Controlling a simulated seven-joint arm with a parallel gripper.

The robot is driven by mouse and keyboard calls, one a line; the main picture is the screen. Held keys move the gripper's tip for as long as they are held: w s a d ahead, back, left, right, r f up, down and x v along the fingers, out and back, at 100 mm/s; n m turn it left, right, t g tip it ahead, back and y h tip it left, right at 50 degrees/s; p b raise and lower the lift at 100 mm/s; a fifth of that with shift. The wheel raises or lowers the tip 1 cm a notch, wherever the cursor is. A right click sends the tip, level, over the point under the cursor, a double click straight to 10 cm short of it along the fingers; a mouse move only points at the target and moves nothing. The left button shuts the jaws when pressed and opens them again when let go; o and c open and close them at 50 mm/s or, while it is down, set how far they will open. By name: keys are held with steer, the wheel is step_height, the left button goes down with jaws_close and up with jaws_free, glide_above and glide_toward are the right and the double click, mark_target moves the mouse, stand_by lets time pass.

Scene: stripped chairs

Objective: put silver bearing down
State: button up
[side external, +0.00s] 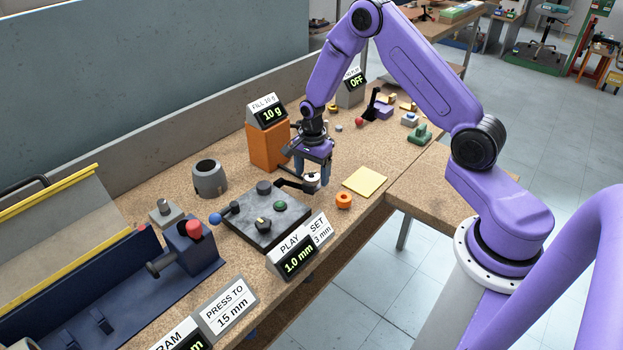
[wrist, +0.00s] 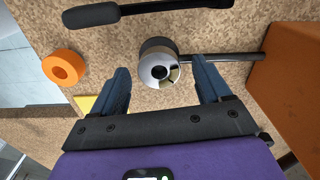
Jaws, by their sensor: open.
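The silver bearing (wrist: 152,76) is a round, shiny ring with a dark centre in the wrist view. It sits on or against a dark round piece over the cork-coloured bench top; the exact contact is hidden. In the side external view the bearing (side external: 311,182) shows low between my fingers. My gripper (side external: 312,180) points down with blue fingers. In the wrist view my gripper (wrist: 161,70) is open, one finger on each side of the bearing, with visible gaps between them and the ring.
A dark rod (wrist: 222,58) runs from beside the bearing toward the orange block (side external: 267,147). A black-handled lever (wrist: 150,11) lies close by. An orange ring (side external: 344,200) and yellow pad (side external: 365,181) lie to the right. The grey plate fixture (side external: 262,232) stands at front left.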

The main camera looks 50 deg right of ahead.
steer(key=c, duration=1.3)
steer(key=shift+r, duration=0.5)
step_height(320, 180, up, 2)
steer(key=s+a+r, duration=0.2)
steer(key=s+r, duration=0.8)
steer(key=s, duration=0.4)
steer(key=m, duration=0.4)
glide_above(366, 180)
step_height(366, 180, down, 10)
steer(key=shift+s+r, duration=0.1)
steer(key=shift+r, duration=0.05)
steer(key=shift+f, duration=2.35)
